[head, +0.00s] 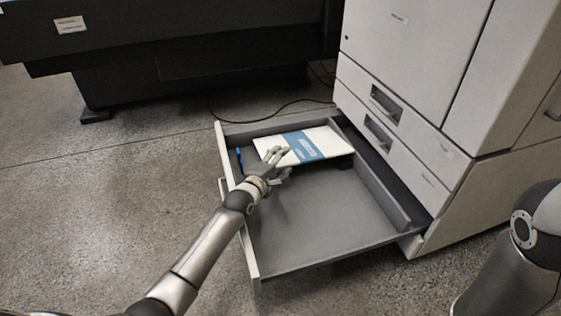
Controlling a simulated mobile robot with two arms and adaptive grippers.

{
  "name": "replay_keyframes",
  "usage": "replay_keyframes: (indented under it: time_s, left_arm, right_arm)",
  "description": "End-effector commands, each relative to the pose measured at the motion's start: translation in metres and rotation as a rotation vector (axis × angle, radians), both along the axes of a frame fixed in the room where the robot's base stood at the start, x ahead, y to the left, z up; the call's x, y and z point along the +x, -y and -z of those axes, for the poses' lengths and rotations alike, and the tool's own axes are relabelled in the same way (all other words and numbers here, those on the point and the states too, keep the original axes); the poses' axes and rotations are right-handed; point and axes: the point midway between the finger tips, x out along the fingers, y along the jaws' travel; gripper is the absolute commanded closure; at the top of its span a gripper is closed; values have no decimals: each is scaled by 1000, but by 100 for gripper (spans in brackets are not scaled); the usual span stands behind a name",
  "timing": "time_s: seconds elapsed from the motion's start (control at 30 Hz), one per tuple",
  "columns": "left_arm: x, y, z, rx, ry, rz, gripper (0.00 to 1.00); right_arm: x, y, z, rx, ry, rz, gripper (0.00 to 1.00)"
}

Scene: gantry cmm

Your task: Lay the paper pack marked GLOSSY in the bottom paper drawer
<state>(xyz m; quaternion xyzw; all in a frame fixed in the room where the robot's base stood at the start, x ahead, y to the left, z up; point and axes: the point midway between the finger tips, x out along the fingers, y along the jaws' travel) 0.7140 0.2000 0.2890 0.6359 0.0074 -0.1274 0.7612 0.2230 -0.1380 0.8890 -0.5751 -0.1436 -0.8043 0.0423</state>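The paper pack (317,140), white with a blue band, lies flat in the far part of the pulled-out bottom drawer (315,235). The print on the band is too small to read. My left gripper (279,160) is at the near left edge of the pack, its fingers spread and reaching over that edge. It hides a little of the pack, and I cannot tell whether it touches it. My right gripper is out of view; only part of my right arm shows at the lower right.
A small blue object (239,154) lies by the drawer's left wall. The near half of the drawer is empty. The white printer cabinet (410,70) stands at the right, with closed drawers above. A dark machine (170,50) stands behind, and a black cable (255,119) lies on the floor.

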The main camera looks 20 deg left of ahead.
Motion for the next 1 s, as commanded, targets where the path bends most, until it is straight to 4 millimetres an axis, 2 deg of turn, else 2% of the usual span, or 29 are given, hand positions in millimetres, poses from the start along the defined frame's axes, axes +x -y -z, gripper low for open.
replay_keyframes:
  time_s: [0.27, 0.37, 0.47, 0.8, 1.0]
  left_arm:
    - [0, 0, 1, 1, -4, 0, 47]
    - [0, 0, -4, 0, -1, 0, 47]
    - [0, 1, -17, -1, 2, 0, 47]
    - [0, 1, -81, -2, 5, 0, 47]
    - [0, 0, -99, -1, 2, 1, 47]
  right_arm:
    - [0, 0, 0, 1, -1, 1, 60]
    - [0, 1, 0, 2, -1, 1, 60]
    - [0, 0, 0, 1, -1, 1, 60]
    - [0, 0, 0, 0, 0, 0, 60]
    - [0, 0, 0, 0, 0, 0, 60]
